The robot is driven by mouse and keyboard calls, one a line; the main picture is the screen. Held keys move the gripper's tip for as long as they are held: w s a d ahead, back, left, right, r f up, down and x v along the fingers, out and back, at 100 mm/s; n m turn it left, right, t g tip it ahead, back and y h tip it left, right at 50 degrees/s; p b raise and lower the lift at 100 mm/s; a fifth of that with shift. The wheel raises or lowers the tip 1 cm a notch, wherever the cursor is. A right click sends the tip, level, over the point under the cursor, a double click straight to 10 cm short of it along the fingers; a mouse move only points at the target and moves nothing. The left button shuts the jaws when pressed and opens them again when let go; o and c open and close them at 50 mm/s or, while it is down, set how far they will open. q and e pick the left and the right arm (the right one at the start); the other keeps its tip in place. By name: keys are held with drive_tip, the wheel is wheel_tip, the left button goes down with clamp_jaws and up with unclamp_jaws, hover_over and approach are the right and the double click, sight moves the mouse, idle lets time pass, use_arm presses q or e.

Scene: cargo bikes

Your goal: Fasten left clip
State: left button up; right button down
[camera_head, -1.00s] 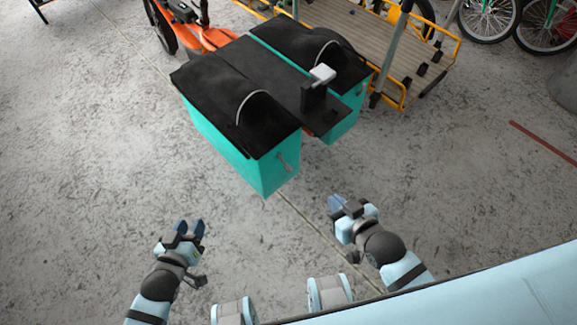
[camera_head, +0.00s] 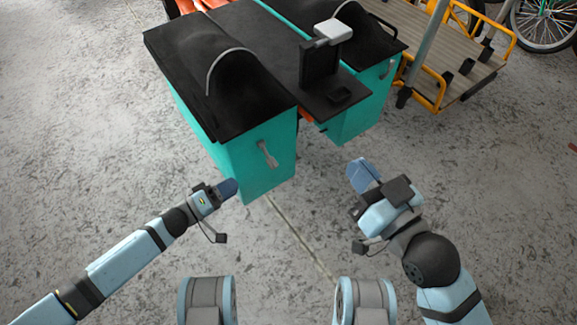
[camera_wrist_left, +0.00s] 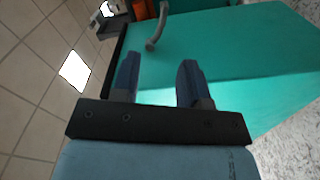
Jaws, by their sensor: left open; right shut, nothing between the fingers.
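The left clip (camera_head: 267,154) is a small grey lever on the end face of the left teal pannier box (camera_head: 255,172). It hangs at a tilt below the edge of the black lid (camera_head: 262,114). In the left wrist view the clip (camera_wrist_left: 156,30) is a grey curved piece ahead of the fingers, apart from them. My left gripper (camera_head: 230,188) is at the lower left corner of the box; in the left wrist view its two blue fingers (camera_wrist_left: 158,80) are spread and empty. My right gripper (camera_head: 361,174) is shut and empty, right of the box over open floor.
A second teal box (camera_head: 360,112) with its own grey clip (camera_head: 388,68) stands to the right. Between the boxes is a black rack with a grey-topped post (camera_head: 333,32). A yellow-framed cargo platform (camera_head: 440,48) is at upper right. The concrete floor in front is clear.

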sight(273, 162)
use_arm(q)
drive_tip(key=b+x, duration=0.1)
drive_tip(key=x, duration=0.3)
drive_tip(key=b+x, duration=0.2)
drive_tip(key=x, duration=0.2)
drive_tip(key=b+x, duration=0.1)
drive_tip(key=x, duration=0.4)
drive_tip(key=shift+s+f+b, duration=0.1)
drive_tip(key=shift+f+b, duration=0.2)
drive_tip(key=shift+b, duration=0.05)
drive_tip(key=shift+w+d+r, duration=0.1)
drive_tip(key=shift+w+d, duration=0.25)
drive_tip(key=shift+d, duration=0.1)
use_arm(e)
drive_tip(key=shift+w+d+f+n+g, duration=0.1)
drive_tip(key=shift+w+f+n+g, duration=0.3)
drive_tip(key=shift+f, duration=0.6)
drive_tip(key=shift+w+d+f+n, duration=0.15)
drive_tip(key=shift+f+n, duration=0.45)
drive_tip(key=shift+f, duration=0.35)
use_arm(q)
clamp_jaws()
